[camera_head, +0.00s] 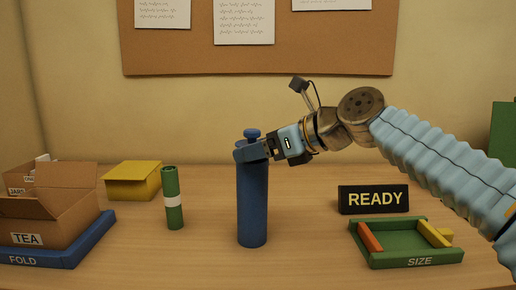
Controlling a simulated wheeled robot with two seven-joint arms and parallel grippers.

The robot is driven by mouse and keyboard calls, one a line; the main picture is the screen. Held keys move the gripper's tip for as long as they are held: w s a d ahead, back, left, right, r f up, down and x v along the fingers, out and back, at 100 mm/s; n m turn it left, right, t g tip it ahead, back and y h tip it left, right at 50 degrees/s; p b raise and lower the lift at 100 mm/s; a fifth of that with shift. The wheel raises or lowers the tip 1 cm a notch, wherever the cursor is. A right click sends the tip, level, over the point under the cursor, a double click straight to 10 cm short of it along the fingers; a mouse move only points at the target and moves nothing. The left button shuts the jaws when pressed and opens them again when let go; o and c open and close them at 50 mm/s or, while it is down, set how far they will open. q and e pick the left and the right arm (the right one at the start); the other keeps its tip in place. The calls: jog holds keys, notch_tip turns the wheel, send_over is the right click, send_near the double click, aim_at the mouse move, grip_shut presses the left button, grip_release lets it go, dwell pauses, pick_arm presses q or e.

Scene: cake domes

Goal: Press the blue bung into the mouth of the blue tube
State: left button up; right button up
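The blue tube (252,208) stands upright on the table near the middle of the view. The blue bung (252,133) is at its top, with its round knob showing above my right gripper (252,152). My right gripper reaches in from the right at the tube's top and appears shut on the bung, with a finger across its front. The tube's mouth and the bung's lower part are hidden behind the gripper, so I cannot tell how deep the bung sits. My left gripper is not in view.
A green tube with a white band (174,200) stands to the left. A yellow box (132,181), a cardboard TEA box (45,215) and a blue FOLD tray (75,250) are further left. A READY sign (373,199) and green SIZE tray (400,262) are at right.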

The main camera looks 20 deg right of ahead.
jog(key=o, duration=0.5)
jog(key=shift+d, duration=0.1)
jog(key=shift+v, duration=2.5)
jog(key=shift+r, duration=0.1)
jog(key=v, duration=1.3)
jog(key=shift+s+d+r, duration=0.2)
jog(key=shift+s+r, duration=0.05)
